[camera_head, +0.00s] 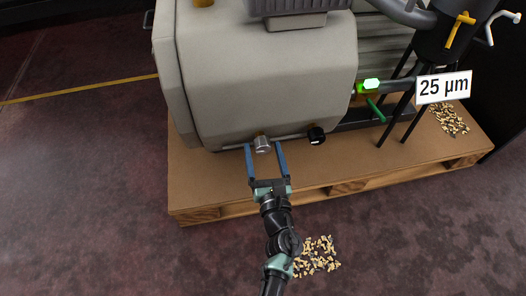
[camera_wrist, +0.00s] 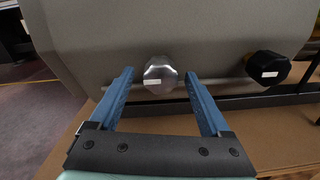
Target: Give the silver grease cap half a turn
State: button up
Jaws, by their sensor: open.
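The silver grease cap (camera_head: 262,144) sits low on the front of a grey machine housing, with a small white label on its face. In the wrist view the silver cap (camera_wrist: 160,75) is faceted and lies beyond and between the two blue fingers. My gripper (camera_head: 264,147) is open, with one finger on each side of the cap. In the wrist view my gripper (camera_wrist: 160,75) shows gaps between both fingers and the cap. I cannot tell whether the fingertips reach alongside it in depth.
A black cap (camera_head: 316,135) sits just right of the silver one; it also shows in the wrist view (camera_wrist: 268,67). A thin pipe runs behind the caps. The machine (camera_head: 265,75) stands on a wooden pallet (camera_head: 330,185).

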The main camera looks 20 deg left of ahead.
jog(key=shift+w+a, duration=0.3)
jog(key=shift+w, duration=0.2)
grip_shut()
